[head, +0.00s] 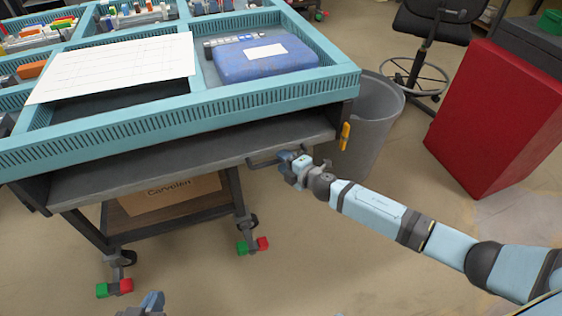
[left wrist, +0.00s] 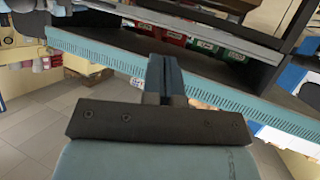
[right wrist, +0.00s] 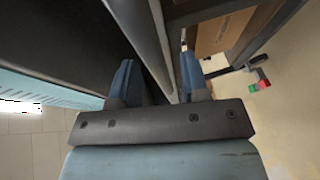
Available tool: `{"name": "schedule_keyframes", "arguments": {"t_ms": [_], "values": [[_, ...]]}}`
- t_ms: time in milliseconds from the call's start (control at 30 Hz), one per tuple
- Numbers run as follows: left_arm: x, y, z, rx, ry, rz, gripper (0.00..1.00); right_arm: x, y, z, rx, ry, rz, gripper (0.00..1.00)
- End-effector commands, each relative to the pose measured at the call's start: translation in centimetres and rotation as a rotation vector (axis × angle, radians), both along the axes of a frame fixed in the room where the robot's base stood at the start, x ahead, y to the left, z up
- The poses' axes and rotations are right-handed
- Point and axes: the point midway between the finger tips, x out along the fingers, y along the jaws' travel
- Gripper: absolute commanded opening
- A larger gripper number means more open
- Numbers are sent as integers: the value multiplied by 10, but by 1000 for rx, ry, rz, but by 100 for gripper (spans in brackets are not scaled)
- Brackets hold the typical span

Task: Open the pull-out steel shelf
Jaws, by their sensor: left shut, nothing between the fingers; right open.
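The grey steel shelf (head: 150,160) sits under the teal workbench top. A strip of its upper surface and its front edge show in the head view. A dark handle (head: 262,162) juts from the front edge near its right end. My right gripper (head: 287,160) is at this handle. In the right wrist view my right gripper (right wrist: 158,78) is open, with a grey bar (right wrist: 150,40) running between its fingers; I cannot tell whether they touch it. My left gripper (head: 150,302) shows only at the bottom edge of the head view. In the left wrist view it (left wrist: 165,75) is shut and empty.
The teal bench (head: 250,93) holds a blue case (head: 245,64) and a white sheet (head: 125,65). A grey bin (head: 370,120) stands right of the bench, a red cabinet (head: 490,120) farther right. A cardboard box (head: 160,195) lies below the shelf. The floor in front is clear.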

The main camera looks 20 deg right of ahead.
Motion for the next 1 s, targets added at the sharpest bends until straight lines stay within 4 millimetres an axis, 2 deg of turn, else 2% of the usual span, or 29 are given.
{"name": "schedule_keyframes", "arguments": {"t_ms": [200, 467, 600, 633, 667, 1000], "values": [[3, -3, 5, -15, -27, -2, 0, 13, 6, -3, 0, 0, 0, 42], [4, -3, 8, -17, -35, -3, 0, 14, 6, -3, 1, 0, 0, 42], [4, -3, 8, -16, -36, -5, 0, 13, 6, -3, 1, 0, 0, 10], [4, -3, 8, -15, -36, -6, 0, 13, 6, -3, 1, 0, 0, 3], [4, -3, 8, -15, -36, -6, 0, 13, 6, -3, 1, 0, 0, 0], [4, -2, 9, -9, -31, -7, 0, 8, 10, -3, 0, 1, 0, 0]]}}
